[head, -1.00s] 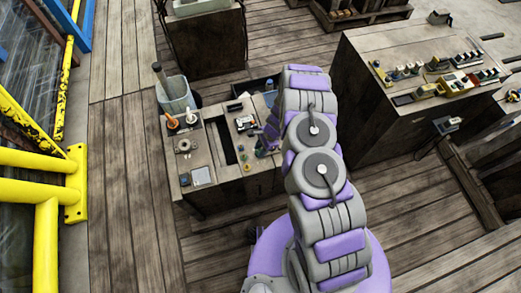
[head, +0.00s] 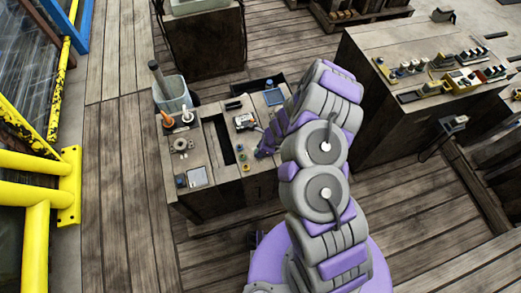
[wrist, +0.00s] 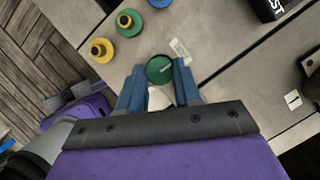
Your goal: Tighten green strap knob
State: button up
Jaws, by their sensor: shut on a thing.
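In the wrist view a round green knob (wrist: 159,69) with a pale line on its top sits on the grey bench top. My gripper (wrist: 160,76) has its two blue fingers on either side of this knob and is shut on it. A small white label (wrist: 180,50) lies just beyond the knob. In the head view my gripper (head: 262,150) is low at the right side of the small workbench (head: 228,183). The held knob is not clearly visible there.
A yellow knob (wrist: 101,50) and a green-and-yellow knob (wrist: 128,22) stand close by, left of my fingers. A black block (wrist: 270,8) is at the upper right. The bench has a dark slot (head: 219,140). Yellow railings (head: 60,185) stand at the left.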

jog(key=shift+w, duration=0.1)
dwell(0.3)
jog(key=o, duration=1)
jog(key=shift+o, duration=0.2)
jog(key=p+v, duration=0.5)
jog(key=v, duration=1.2)
jog(key=shift+r, duration=0.1)
jog(key=s+a+r+n, duration=0.2)
jog(key=s+r+n, duration=0.15)
jog(key=r, duration=0.35)
jog(key=s+a+r+n+g+y, duration=0.1)
jog(key=s+r+n, duration=0.1)
jog(key=r+n, duration=0.35)
jog(key=s+a+r+n, duration=0.2)
jog(key=r, duration=0.6)
jog(key=s+d+r+n+h, duration=0.1)
jog(key=s+d+r+n, duration=0.2)
jog(key=s, duration=0.4)
jog(key=s+d+r+n+g+h, duration=0.1)
jog(key=s+d+r+n+h, duration=0.1)
jog(key=s+d+r, duration=0.3)
jog(key=s+d+r+n+h, duration=0.2)
jog(key=s+d+r+n, duration=0.1)
jog(key=s, duration=0.8)
jog(key=shift+s+d+r+n+g, duration=0.25)
jog(key=shift+d+r+n+g, duration=0.15)
jog(key=shift+r+n, duration=0.5)
